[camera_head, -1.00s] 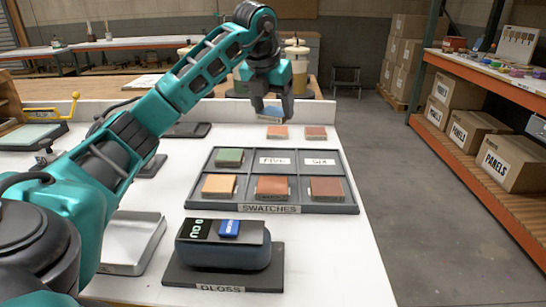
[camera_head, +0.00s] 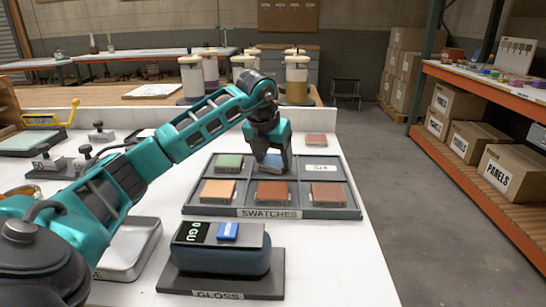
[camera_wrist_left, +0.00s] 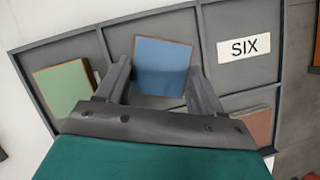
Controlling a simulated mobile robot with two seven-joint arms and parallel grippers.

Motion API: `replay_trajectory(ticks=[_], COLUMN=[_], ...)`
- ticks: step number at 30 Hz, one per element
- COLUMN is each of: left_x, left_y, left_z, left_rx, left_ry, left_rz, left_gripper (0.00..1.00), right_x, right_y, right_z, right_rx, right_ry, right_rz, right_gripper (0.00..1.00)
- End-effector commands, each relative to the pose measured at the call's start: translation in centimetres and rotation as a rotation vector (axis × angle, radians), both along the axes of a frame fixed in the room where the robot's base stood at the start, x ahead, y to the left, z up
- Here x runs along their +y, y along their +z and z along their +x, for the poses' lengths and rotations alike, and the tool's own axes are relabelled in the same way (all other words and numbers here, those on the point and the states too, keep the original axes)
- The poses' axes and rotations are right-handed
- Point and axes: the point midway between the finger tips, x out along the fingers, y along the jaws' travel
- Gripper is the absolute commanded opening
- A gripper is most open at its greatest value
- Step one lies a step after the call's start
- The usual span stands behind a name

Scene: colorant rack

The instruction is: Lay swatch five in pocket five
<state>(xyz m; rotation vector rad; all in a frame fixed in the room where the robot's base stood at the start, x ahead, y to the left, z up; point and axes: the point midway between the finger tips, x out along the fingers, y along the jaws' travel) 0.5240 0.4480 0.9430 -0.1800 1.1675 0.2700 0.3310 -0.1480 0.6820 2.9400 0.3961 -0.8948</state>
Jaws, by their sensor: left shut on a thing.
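The blue swatch (camera_head: 272,162) is between the fingers of my left gripper (camera_head: 273,158), which is shut on it. They are at the back middle pocket of the swatch tray (camera_head: 220,212). In the left wrist view the blue swatch (camera_wrist_left: 162,66) lies between the two fingers (camera_wrist_left: 160,75), over the middle pocket. The FIVE label is hidden. I cannot tell if the swatch touches the pocket floor. A green swatch (camera_head: 229,162) is in the pocket to its left. The pocket to its right is empty and bears a SIX label (camera_head: 320,168).
The front pockets hold an orange swatch (camera_head: 217,190), a rust swatch (camera_head: 272,192) and a reddish swatch (camera_head: 327,194). Another reddish swatch (camera_head: 316,140) lies behind the tray. A gloss meter (camera_head: 220,248) stands in front. Free bench lies right of the meter.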

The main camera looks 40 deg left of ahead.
Motion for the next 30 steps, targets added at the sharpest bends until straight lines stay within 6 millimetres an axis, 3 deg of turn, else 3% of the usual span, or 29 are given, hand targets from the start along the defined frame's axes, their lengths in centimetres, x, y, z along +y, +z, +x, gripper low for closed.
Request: replay_trajectory(ticks=[3, 4, 7, 17, 30], left_x=[0.0, 0.0, 0.0, 0.0, -1.0], left_y=[-0.3, -0.3, -0.2, 0.5, 8.5], left_z=[0.0, 0.0, 0.0, -0.1, -3.2], left_rx=[0.001, 0.0, 0.001, -0.001, -0.003], left_ry=[0.0, 0.0, 0.0, 0.0, 0.0], left_rz=[0.001, 0.0, 0.0, 0.0, 0.001], left_gripper=[0.38, 0.69, 0.78, 0.78, 0.78], right_x=[0.0, 0.0, 0.0, -0.1, -0.2], right_y=[-0.2, -0.2, -0.2, 0.0, 1.4], right_z=[-0.1, -0.1, -0.1, -0.1, 0.0], right_rx=[0.001, 0.001, 0.002, 0.002, -0.005], right_ry=[-0.002, -0.002, -0.001, -0.002, -0.003], right_rz=[0.001, 0.001, 0.0, -0.001, -0.004], right_gripper=[0.64, 0.64, 0.64, 0.64, 0.64])
